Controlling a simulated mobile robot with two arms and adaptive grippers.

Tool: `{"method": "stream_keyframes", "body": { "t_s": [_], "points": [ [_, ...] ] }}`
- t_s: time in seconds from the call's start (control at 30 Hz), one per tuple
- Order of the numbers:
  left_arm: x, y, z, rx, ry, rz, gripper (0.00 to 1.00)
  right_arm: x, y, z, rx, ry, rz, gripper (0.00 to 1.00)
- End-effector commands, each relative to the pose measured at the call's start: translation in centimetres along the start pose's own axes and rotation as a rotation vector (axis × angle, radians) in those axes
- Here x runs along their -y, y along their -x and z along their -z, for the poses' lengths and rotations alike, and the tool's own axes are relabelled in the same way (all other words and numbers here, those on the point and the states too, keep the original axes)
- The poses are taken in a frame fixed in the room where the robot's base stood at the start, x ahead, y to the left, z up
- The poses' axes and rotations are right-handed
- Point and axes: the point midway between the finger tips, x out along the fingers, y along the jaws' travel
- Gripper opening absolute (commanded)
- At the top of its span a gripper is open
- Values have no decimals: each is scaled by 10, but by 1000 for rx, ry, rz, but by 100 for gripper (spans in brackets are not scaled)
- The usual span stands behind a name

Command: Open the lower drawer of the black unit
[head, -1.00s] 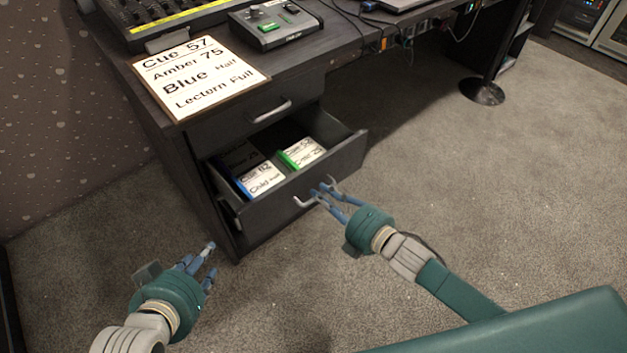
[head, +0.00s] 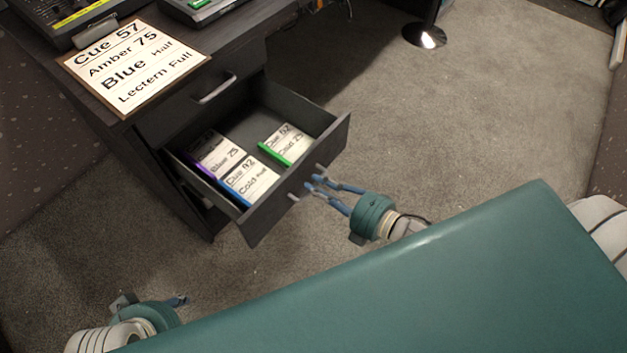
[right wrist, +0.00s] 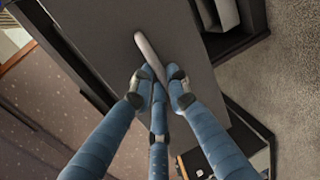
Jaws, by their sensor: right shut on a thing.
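The black unit (head: 143,128) stands under the desk at the left. Its lower drawer (head: 271,213) is pulled well out, and cards show inside. My right gripper (head: 313,185) is at the drawer front, shut on the pale bar handle (head: 293,197). The handle (right wrist: 147,49) also shows in the right wrist view, with the fingers (right wrist: 160,82) closed around its lower part. My left gripper (head: 180,300) is low at the left, away from the unit and empty. Its fingers are partly hidden now but were spread earlier.
The upper drawer's handle (head: 216,88) is above, and that drawer is shut. Cards with purple, blue (head: 248,180) and green (head: 283,143) edges lie in the open drawer. A cue sign (head: 135,65) lies on the desktop. The carpet (head: 480,120) to the right is clear.

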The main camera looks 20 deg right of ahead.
Motion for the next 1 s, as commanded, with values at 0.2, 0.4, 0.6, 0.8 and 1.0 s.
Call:
{"method": "stream_keyframes", "body": {
  "t_s": [0.2, 0.4, 0.6, 0.8, 1.0],
  "points": [
    [0, 0, 0, -1, 0, 0, 40, 1, 1, -1, 3, 1, 3, 0],
    [0, 0, 0, -1, 0, 0, 40, 1, 1, -1, 3, 1, 3, 25],
    [0, 0, 0, -1, 0, 0, 40, 1, 1, -1, 2, 0, 2, 34],
    [0, 0, 1, -1, 1, -1, 40, 1, 4, 0, 1, 0, 1, 34],
    [0, 0, 0, -1, 1, -1, 40, 2, 35, 0, 1, -1, 6, 34]
  ]
}}
